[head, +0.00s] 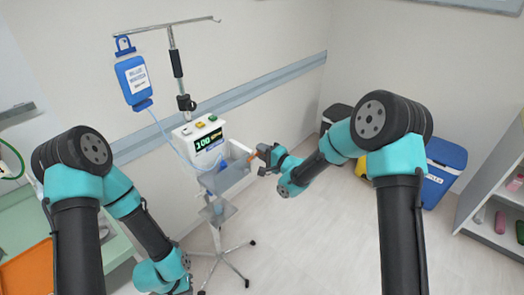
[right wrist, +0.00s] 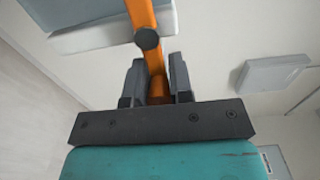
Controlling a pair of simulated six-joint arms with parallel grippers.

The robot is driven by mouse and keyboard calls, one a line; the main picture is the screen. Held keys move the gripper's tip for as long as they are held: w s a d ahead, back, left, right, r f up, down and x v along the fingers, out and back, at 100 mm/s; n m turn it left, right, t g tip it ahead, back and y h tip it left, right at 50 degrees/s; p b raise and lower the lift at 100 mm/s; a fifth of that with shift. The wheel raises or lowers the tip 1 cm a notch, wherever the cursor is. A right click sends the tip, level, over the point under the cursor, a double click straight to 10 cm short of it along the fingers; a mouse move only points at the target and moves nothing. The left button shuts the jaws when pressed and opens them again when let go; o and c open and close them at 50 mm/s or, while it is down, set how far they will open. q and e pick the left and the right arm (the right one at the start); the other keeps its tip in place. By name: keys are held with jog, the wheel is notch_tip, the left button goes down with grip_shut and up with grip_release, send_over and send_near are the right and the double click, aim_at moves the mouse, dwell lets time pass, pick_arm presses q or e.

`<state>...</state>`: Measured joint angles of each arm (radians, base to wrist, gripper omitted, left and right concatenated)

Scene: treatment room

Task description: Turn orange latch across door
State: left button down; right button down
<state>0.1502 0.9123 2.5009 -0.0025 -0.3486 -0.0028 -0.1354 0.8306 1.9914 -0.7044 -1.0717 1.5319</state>
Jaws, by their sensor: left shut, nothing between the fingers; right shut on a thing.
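The white pump (head: 203,141) with a lit green display is mounted on the drip stand. A grey door-like panel (head: 226,177) is below and right of the display. The orange latch (head: 251,157) is a small strip at its right side. In the right wrist view the orange latch (right wrist: 141,14) runs down from a pale block, past a dark round pivot, to between my fingers. My right gripper (head: 262,154) is shut on its lower end, also seen in the right wrist view (right wrist: 156,85). My left wrist is at the bottom edge, its fingers out of view.
A blue bag (head: 132,80) hangs from the pole (head: 174,50), with a tube down to the pump. The wheeled base (head: 226,262) stands on open floor. Bins (head: 443,168) and a shelf (head: 490,225) are at right. A green counter (head: 20,215) is at left.

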dwell(0.4)
jog(key=c, duration=1)
grip_release()
jog(key=v, duration=1.7)
jog(key=shift+s+d, duration=0.15)
jog(key=shift+d, duration=0.05)
jog(key=s+d+f+n+g+h, duration=0.2)
jog(key=s+f+g+h, duration=0.15)
jog(key=f, duration=0.65)
jog(key=s+d+f+n+g+h, duration=0.1)
jog(key=s+d+f+g+h, duration=0.3)
jog(key=f, duration=0.6)
jog(key=s+f+n+g, duration=0.1)
jog(key=s+f, duration=0.1)
jog(key=s, duration=0.3)
jog(key=s+f+n+g+h, duration=0.1)
jog(key=s+f+g, duration=0.1)
jog(key=s, duration=0.4)
jog(key=s+f+n+g, duration=0.1)
jog(key=s+f+n, duration=0.1)
jog(key=s+f, duration=0.2)
jog(key=shift+s+a+f+g+h, duration=0.1)
jog(key=shift+s+a+g+h, duration=0.1)
jog(key=shift+s, duration=0.2)
jog(key=shift+s+a+f+g+h, duration=0.1)
jog(key=shift+s+a, duration=0.1)
jog(key=shift+s, duration=0.25)
